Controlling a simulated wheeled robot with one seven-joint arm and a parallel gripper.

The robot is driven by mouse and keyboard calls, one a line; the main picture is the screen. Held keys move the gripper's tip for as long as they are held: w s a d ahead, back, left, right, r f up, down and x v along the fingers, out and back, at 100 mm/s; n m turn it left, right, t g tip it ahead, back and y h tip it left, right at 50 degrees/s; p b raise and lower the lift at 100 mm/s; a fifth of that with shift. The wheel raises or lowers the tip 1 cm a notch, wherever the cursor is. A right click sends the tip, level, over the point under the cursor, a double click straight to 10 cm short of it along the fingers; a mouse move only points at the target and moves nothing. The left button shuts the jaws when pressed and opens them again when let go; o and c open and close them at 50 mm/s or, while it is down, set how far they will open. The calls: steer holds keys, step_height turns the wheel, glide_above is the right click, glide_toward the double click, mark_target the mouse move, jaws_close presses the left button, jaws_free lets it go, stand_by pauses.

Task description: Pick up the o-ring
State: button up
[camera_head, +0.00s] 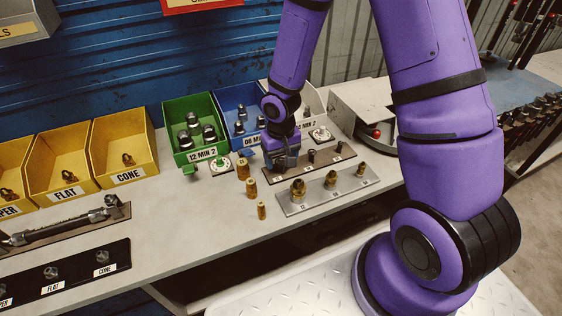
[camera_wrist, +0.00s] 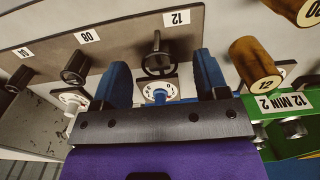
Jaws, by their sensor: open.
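My gripper (camera_head: 283,162) points down over the bench, just in front of the blue bin (camera_head: 229,103). In the wrist view its two blue fingers (camera_wrist: 162,62) are apart, with nothing gripped. Between them lies a white marked disc around a blue centre (camera_wrist: 159,92) on a small plate; I cannot tell for certain whether an o-ring is on it. The head view hides this spot behind my gripper. A similar white disc (camera_head: 221,164) lies before the green bin, and another (camera_head: 320,133) before the white bin. The left one in the wrist view (camera_wrist: 72,99) is partly covered.
A brown board (camera_head: 325,157) with small black fittings, labelled 12, 08 and 04, lies close to my fingers. A grey plate (camera_head: 330,193) holds brass fittings. Loose brass pieces (camera_head: 243,169) stand left of my gripper. The green bin (camera_head: 186,121) is behind them.

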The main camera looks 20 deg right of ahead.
steer(key=shift+f, duration=0.1)
steer(key=c, duration=1)
steer(key=shift+r, duration=0.2)
